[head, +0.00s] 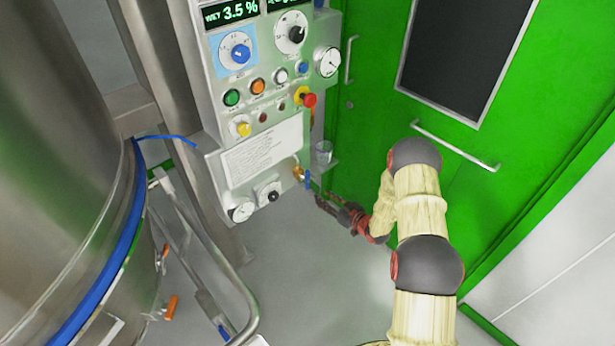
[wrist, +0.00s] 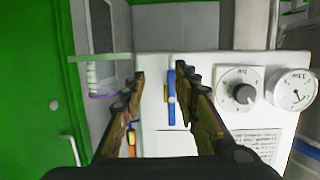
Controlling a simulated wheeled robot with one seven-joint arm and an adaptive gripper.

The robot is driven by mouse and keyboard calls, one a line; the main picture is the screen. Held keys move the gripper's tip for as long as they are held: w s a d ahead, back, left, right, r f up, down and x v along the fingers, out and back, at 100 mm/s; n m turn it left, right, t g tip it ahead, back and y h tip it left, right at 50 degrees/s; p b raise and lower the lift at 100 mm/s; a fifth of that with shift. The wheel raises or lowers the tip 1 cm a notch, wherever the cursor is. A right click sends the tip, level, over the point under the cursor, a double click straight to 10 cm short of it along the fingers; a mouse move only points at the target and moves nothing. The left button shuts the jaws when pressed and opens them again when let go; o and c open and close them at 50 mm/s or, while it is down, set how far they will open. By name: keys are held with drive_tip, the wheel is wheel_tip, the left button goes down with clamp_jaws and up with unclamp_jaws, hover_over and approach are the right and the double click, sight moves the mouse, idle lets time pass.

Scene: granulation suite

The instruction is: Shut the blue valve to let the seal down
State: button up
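The blue valve handle (head: 308,180) is a short lever on a brass fitting (head: 298,172) at the lower right edge of the steel panel in the head view. It points roughly up and down in that picture. In the wrist view the blue handle (wrist: 171,88) stands upright in the picture, in the gap between my fingertips and nearer the right finger. My gripper (wrist: 160,80) is open with nothing held. In the head view my gripper (head: 322,204) is just below and right of the handle. I cannot tell whether a finger touches it.
A dial knob (wrist: 241,93) and a gauge (wrist: 295,90) sit beside the valve on the panel. The green door (head: 380,150) stands close on the right. A steel vessel (head: 60,170) fills the left.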

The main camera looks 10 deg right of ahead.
drive_tip(key=t+y, duration=0.2)
approach(309, 176)
drive_tip(key=x, duration=0.3)
drive_tip(key=shift+n, duration=0.3)
drive_tip(key=b+x, duration=0.2)
drive_tip(key=x, duration=0.5)
drive_tip(key=shift+w+a, duration=0.25)
drive_tip(key=shift+w, duration=0.05)
drive_tip(key=shift+c, duration=1.2)
clamp_jaws()
